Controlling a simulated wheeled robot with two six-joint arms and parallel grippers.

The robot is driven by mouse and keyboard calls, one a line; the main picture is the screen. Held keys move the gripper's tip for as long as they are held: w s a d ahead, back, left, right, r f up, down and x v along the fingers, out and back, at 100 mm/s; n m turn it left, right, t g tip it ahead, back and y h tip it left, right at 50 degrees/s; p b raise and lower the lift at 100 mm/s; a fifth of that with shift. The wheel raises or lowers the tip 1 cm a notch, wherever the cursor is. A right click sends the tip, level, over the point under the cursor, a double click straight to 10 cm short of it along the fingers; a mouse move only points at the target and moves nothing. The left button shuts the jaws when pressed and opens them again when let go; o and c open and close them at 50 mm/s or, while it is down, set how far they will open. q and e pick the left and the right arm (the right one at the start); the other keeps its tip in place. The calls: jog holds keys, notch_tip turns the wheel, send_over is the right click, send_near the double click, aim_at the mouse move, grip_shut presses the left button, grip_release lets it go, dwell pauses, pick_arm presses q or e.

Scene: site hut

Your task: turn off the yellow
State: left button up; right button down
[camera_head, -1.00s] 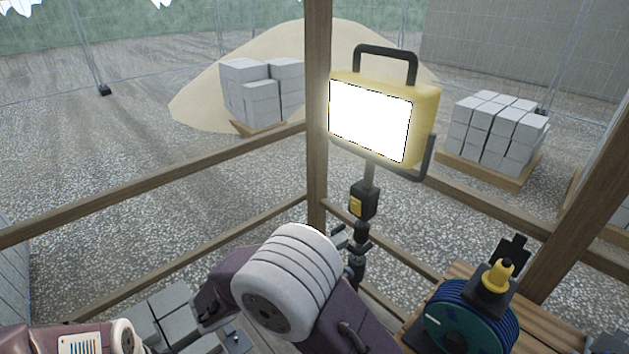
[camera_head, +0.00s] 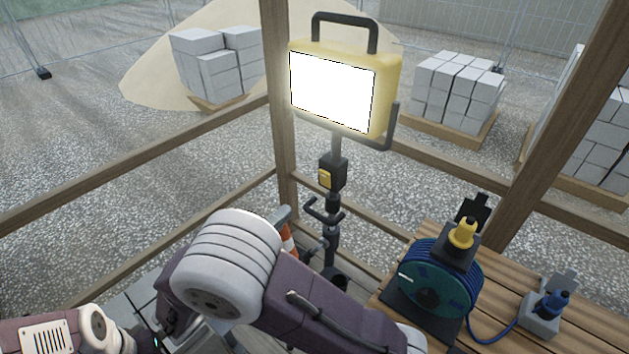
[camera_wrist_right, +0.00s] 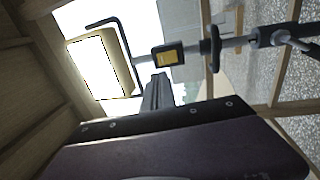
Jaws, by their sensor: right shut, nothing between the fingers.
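A yellow work light (camera_head: 387,80) with a black handle stands on a dark pole; its white panel (camera_head: 330,92) is glowing. Below the lamp, a black switch box (camera_head: 338,168) with a yellow button (camera_head: 325,180) sits on the pole. In the right wrist view the lamp (camera_wrist_right: 97,66) is at upper left and the yellow button (camera_wrist_right: 168,57) near the top middle. My right gripper (camera_wrist_right: 157,90) is shut and empty, pointing towards the pole, apart from the button as far as I can tell. In the head view the right gripper (camera_head: 284,213) is mostly hidden behind my arm. My left gripper is not visible.
A cable reel (camera_head: 432,285) with a yellow plug (camera_head: 463,233) stands on a slatted wooden table (camera_head: 392,262) at right. A blue plug (camera_head: 551,304) sits in a grey socket box. An orange cone (camera_head: 288,243) is behind my arm. Wooden posts and rails surround the pole.

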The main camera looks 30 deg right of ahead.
aim_at(324, 174)
jog(key=p+x, duration=0.3)
jog(key=x, duration=0.8)
jog(key=shift+a, duration=0.1)
jog(key=shift+w, duration=0.15)
jog(key=shift+w+d+r+y+p, duration=0.1)
jog(key=shift+d+r+y+p, duration=0.25)
jog(key=shift+p, duration=0.2)
jog(key=shift+f, duration=0.25)
